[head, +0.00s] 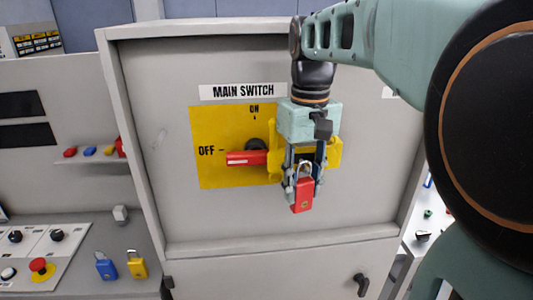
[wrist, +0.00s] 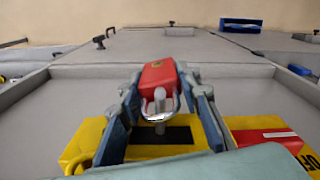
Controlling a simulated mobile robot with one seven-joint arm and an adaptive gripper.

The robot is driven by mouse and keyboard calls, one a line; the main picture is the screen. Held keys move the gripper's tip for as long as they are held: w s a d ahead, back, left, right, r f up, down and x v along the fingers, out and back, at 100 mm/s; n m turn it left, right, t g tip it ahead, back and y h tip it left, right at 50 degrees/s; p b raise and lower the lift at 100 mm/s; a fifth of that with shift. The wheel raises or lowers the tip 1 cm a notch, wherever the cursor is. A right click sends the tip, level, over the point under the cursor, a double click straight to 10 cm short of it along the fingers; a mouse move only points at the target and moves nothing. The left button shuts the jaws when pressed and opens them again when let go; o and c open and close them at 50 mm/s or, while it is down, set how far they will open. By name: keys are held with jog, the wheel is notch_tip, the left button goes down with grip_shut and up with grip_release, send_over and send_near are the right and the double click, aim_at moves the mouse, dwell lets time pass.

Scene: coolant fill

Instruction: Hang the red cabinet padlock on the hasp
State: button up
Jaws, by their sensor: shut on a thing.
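The red cabinet padlock (head: 303,196) hangs body down between the fingers of my gripper (head: 304,180), its shackle up. My gripper is shut on it in front of the switch panel. The wrist view shows the red body (wrist: 158,72) between the fingertips (wrist: 160,88). A pale pin (wrist: 159,112) shows at the silver shackle; I cannot tell whether the shackle is around it. The yellow hasp (head: 334,150) is right of the red switch handle (head: 246,158), partly hidden by my gripper. The handle points left to OFF.
The grey cabinet door (head: 200,220) has a black latch (head: 362,284) low on the right. A blue padlock (head: 106,266) and a yellow padlock (head: 137,264) are at the lower left, beside a control panel with a red button (head: 41,268). The door below my gripper is clear.

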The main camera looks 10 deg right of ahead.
dwell(0.4)
jog(key=o, duration=1.4)
jog(key=shift+w, duration=0.1)
